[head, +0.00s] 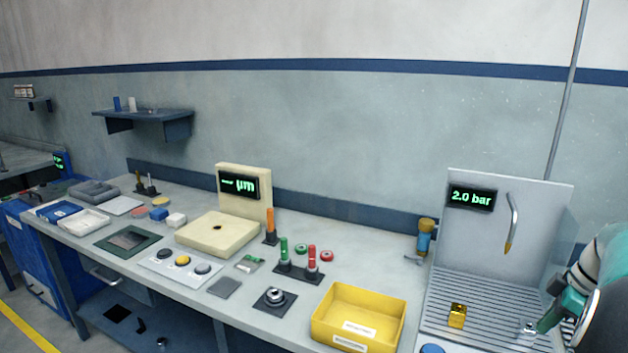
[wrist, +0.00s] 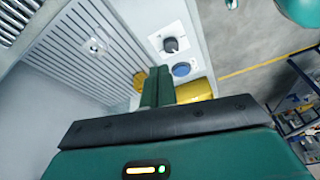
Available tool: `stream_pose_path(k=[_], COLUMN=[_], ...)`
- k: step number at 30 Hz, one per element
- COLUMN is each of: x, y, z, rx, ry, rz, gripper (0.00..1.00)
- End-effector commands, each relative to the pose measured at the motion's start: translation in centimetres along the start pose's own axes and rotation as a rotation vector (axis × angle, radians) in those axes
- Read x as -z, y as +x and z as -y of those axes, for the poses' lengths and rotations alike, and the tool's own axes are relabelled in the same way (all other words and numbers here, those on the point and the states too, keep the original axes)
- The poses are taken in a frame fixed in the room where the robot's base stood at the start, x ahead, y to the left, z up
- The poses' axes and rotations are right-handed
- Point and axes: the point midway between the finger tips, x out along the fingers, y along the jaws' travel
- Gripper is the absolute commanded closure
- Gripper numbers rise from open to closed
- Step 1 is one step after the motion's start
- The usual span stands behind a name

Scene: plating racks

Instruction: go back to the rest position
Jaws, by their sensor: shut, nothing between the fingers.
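My gripper (head: 543,324) is at the right edge of the head view, over the right part of the slatted grate of the rinse-like station (head: 470,285). In the wrist view its two green fingers (wrist: 157,86) lie together with nothing between them. A small gold block (head: 457,315) sits on the grate, left of my gripper and apart from it. A small silver fitting (head: 528,328) stands on the grate close to the fingertips in the head view. It also shows in the wrist view (wrist: 95,45), clear of the fingers.
A yellow bin (head: 358,318) stands left of the station. The station's back panel (head: 490,228) carries a 2.0 bar display and a hose nozzle (head: 511,222). Bench tools, including a cream gauge stand (head: 200,240), fill the bench further left. Open floor (wrist: 245,40) shows in the wrist view.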

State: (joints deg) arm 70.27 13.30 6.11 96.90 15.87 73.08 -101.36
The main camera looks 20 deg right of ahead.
Motion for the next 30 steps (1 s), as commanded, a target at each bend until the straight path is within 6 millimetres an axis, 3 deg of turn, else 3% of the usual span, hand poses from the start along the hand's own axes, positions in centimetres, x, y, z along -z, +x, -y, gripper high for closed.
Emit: stream_pose_path(k=[1, 6, 12, 16, 21, 27, 30], x=[3.1, 11.3, 18.1, 20.9, 22.9, 23.3, 23.1], y=[-0.1, 0.3, 0.8, 1.3, 2.2, 3.5, 4.0], z=[1.3, 6.7, 14.3, 19.7, 26.5, 33.4, 35.5], rx=[-0.007, -0.056, -0.136, -0.187, -0.234, -0.244, -0.234], ry=[0.005, 0.091, 0.194, 0.258, 0.344, 0.441, 0.480], rz=[0.020, 0.077, 0.087, 0.061, -0.010, -0.124, -0.169], gripper=[1.00, 1.00, 1.00, 1.00, 1.00, 1.00, 1.00])
